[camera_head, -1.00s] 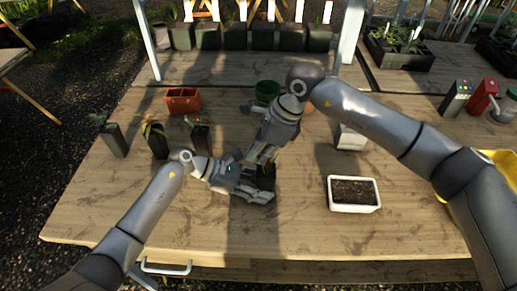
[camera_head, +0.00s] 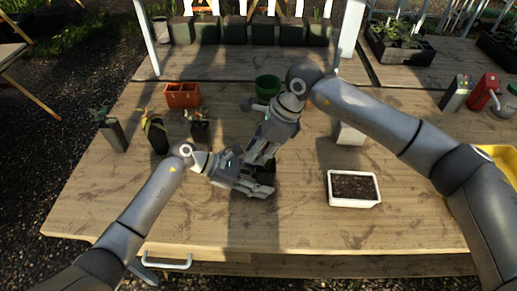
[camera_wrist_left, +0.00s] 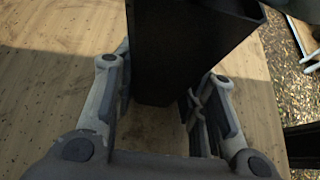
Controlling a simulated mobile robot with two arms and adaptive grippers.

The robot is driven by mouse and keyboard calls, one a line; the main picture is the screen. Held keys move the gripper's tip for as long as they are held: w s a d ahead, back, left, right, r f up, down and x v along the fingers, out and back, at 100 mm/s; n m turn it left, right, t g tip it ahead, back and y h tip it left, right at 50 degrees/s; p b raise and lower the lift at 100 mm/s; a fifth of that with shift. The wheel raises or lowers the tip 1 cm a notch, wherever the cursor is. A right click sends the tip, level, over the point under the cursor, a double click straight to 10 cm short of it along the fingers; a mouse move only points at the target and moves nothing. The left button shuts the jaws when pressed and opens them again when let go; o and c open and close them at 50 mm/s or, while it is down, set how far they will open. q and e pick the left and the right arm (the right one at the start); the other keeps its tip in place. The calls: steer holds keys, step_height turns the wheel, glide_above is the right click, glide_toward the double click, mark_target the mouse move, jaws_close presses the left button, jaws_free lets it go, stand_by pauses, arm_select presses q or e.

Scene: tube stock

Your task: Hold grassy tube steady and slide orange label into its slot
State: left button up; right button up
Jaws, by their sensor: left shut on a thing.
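My left gripper (camera_head: 262,184) is low over the bench and shut on a dark square tube (camera_head: 266,168). The tube (camera_wrist_left: 188,50) stands between the two fingers in the left wrist view, its lower end close to the bench. The grippers hide much of it in the head view, so I cannot see whether it holds grass. My right gripper (camera_head: 258,158) points down just above and behind the left one, at the tube's top. Its fingertips overlap the tube, and I cannot tell whether it is open or shut. I cannot make out an orange label or the slot.
Dark tubes with plants stand left on the bench: one at far left (camera_head: 114,134), one with a yellowish plant (camera_head: 157,138) and one nearer the grippers (camera_head: 200,131). A terracotta block (camera_head: 183,96) and green pot (camera_head: 267,86) stand behind. A white soil tray (camera_head: 354,203) is right.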

steer(key=shift+o, duration=0.6)
steer(key=v, duration=1.2)
arm_select(q)
steer(key=o, duration=0.9)
steer(key=shift+c, duration=0.2)
